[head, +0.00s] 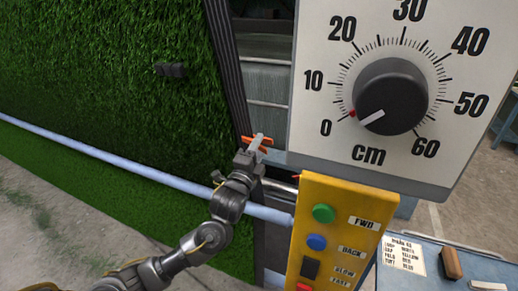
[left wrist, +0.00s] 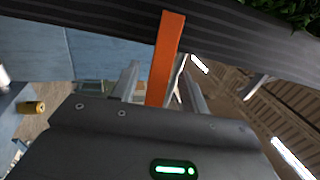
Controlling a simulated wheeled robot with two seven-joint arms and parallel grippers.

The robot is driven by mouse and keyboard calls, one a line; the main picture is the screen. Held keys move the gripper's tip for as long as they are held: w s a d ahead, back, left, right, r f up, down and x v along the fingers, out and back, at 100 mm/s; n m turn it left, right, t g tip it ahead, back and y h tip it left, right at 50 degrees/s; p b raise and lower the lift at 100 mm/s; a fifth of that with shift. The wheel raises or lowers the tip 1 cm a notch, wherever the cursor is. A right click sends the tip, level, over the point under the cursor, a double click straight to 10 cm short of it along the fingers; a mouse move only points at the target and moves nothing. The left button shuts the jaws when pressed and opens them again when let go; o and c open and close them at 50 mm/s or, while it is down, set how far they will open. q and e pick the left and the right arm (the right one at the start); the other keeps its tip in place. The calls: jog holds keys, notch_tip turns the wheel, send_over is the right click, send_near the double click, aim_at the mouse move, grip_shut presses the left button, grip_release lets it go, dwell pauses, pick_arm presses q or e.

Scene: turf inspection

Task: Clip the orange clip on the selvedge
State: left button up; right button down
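The orange clip (head: 263,140) is at the tip of my left gripper (head: 254,146), beside the lower part of the selvedge. The selvedge (head: 230,70) is a dark ribbed strip along the right edge of the green turf. In the left wrist view the clip (left wrist: 166,60) stands up between the fingers of the left gripper (left wrist: 160,85), and its top overlaps the dark selvedge (left wrist: 90,22). The gripper looks shut on the clip. I cannot tell whether the clip touches or grips the strip. My right gripper is not in view.
A large cm dial (head: 390,97) stands right of the selvedge. Below it is a yellow control box (head: 338,235) with buttons. A pale blue bar (head: 130,160) crosses the turf (head: 100,90). A small dark block (head: 171,70) is on the turf. A blue table (head: 440,265) is at lower right.

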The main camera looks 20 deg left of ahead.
pick_arm(q)
jog(key=shift+s+d+f, duration=0.1)
jog(key=shift+s+f, duration=0.05)
jog(key=shift+f, duration=0.05)
jog(key=b+v, duration=0.4)
jog(key=v, duration=0.6)
jog(key=shift+s+b, duration=0.25)
jog(key=shift+b, duration=0.1)
jog(key=shift+r, duration=0.1)
